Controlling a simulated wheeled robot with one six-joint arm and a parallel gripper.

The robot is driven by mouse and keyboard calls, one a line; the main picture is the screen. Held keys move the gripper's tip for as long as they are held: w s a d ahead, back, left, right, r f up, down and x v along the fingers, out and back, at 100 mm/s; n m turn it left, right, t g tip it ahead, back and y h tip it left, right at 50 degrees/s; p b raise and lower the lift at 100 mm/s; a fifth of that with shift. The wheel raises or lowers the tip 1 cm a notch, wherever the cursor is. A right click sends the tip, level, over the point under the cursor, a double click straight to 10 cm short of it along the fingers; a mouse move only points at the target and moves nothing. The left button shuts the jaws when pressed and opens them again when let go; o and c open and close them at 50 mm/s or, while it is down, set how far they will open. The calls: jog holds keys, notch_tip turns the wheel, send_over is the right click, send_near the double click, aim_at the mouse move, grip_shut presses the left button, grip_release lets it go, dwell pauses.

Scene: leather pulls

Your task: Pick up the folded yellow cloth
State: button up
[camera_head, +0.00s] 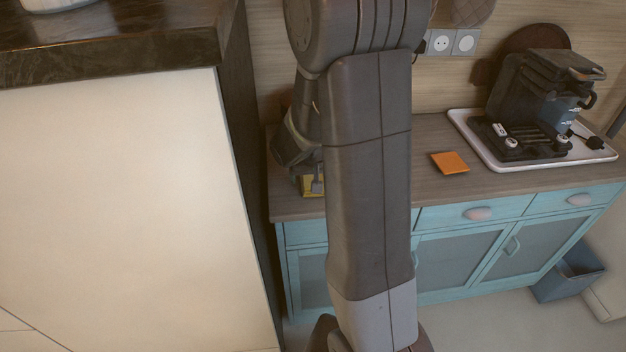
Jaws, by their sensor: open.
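The folded yellow cloth (307,190) lies on the wooden counter top, near its front left end. My arm link hides its right part. My gripper (317,186) points down right at the cloth, with a fingertip in front of it in this view. The jaws are open; my arm covers part of them. I cannot tell whether the fingers touch the cloth.
An orange flat square (450,162) lies on the counter (431,194). A white tray (486,154) holds a dark coffee machine (535,95) at right. A tall cream cabinet (120,210) stands close at left. Counter between arm and orange square is clear.

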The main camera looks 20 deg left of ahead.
aim_at(313, 177)
jog(key=shift+f+b, duration=0.25)
jog(key=shift+b, duration=0.1)
dwell(0.4)
jog(key=c, duration=1.1)
jog(key=shift+r, duration=0.1)
notch_tip(313, 177, up, 10)
jog(key=shift+r+p, duration=0.2)
jog(key=shift+p, duration=0.4)
